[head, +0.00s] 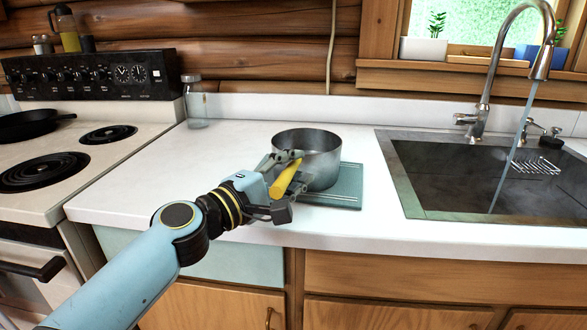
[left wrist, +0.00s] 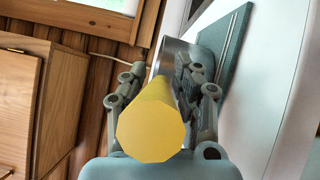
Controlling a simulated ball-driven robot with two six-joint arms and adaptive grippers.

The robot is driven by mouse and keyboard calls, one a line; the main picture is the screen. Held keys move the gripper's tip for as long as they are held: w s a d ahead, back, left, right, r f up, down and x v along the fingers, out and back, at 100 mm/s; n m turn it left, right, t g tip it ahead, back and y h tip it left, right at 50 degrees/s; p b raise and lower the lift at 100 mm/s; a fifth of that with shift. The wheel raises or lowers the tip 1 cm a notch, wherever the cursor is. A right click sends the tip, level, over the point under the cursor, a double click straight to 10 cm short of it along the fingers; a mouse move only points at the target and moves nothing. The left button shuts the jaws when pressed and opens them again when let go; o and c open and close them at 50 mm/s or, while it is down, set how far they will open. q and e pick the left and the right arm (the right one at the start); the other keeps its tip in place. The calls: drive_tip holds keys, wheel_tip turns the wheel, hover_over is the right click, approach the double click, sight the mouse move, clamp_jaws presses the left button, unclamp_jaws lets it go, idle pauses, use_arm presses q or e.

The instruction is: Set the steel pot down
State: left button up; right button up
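The steel pot (head: 322,147) is a grey round pan with a yellow handle (head: 286,177). It is upright over the teal board (head: 345,197) on the white counter. I cannot tell whether its base touches the board or is slightly above it. My left gripper (head: 297,170) has its fingers on both sides of the handle and looks shut on it. In the left wrist view the handle (left wrist: 153,128) points at the camera between the fingers (left wrist: 165,85), and they partly hide the pot (left wrist: 172,52). The teal board (left wrist: 228,42) shows behind. My right gripper is not in view.
A sink (head: 455,180) with running water and a tall faucet (head: 487,85) is at right. A stove (head: 55,165) with a black pan (head: 28,123) is at left. A glass jar (head: 196,105) stands at the counter's back. The counter left of the pot is clear.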

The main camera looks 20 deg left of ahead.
use_arm(q)
drive_tip(key=shift+o, duration=1)
drive_tip(key=shift+s+r, duration=0.1)
